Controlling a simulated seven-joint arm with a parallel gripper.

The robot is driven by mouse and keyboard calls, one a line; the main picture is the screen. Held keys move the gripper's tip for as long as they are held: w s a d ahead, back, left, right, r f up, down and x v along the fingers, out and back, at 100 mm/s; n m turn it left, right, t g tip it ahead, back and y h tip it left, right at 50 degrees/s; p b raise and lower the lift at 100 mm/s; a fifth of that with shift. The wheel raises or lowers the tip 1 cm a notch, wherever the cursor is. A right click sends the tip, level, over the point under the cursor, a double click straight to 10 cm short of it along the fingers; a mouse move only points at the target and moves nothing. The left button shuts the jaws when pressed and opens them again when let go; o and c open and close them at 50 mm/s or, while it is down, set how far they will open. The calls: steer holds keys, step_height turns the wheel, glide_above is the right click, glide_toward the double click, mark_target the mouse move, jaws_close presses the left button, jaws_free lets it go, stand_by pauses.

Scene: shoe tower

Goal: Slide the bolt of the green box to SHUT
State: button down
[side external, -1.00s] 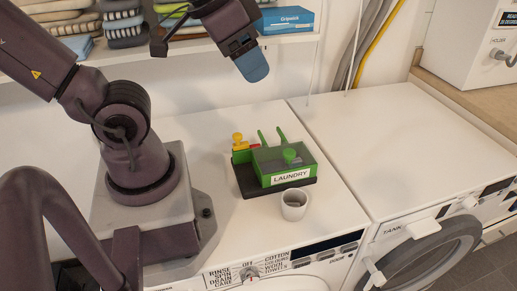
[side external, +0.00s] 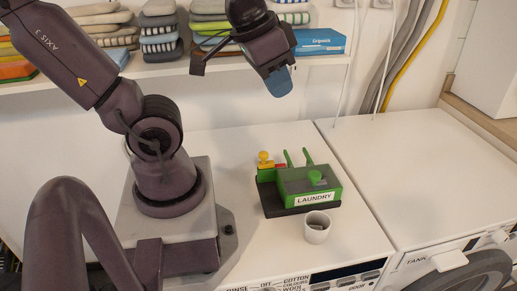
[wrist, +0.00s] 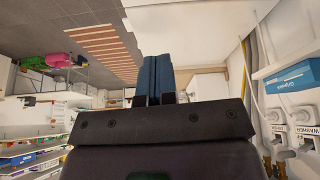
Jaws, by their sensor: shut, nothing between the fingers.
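The green box (side external: 298,188), labelled LAUNDRY, sits on a dark base on top of the white machine in the side external view. A yellow knob (side external: 264,157) stands at its back left corner, with a small red part (side external: 280,166) beside it. These look like the bolt area, but the bolt's exact position is too small to tell. Two green upright prongs rise at the back. My gripper (side external: 279,82) is shut and empty, well above and behind the box, apart from it. In the wrist view its blue fingers (wrist: 154,78) are together; the box does not show there.
A white cup (side external: 317,228) stands just in front of the box. A shelf (side external: 190,66) with folded towels and a blue carton (side external: 320,42) runs behind my gripper. Cables hang on the wall to the right. The right machine top (side external: 420,165) is clear.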

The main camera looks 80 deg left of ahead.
steer(key=s+a+f+n+g+h, duration=0.1)
steer(key=a+f+n, duration=0.5)
steer(key=a+n, duration=0.3)
steer(key=s+a+f+n+g+h, duration=0.1)
steer(key=a+f+n, duration=0.6)
steer(key=n, duration=0.9)
steer(key=shift+s+a+n+h, duration=0.45)
steer(key=shift+s+a, duration=0.3)
steer(key=shift+a, duration=0.5)
steer(key=shift+f, duration=0.1)
glide_above(266, 160)
steer(key=s+a, duration=0.1)
steer(key=s, duration=0.2)
step_height(266, 160, down, 10)
steer(key=r, duration=0.1)
steer(key=shift+a+f, duration=0.15)
steer(key=shift+f, duration=0.1)
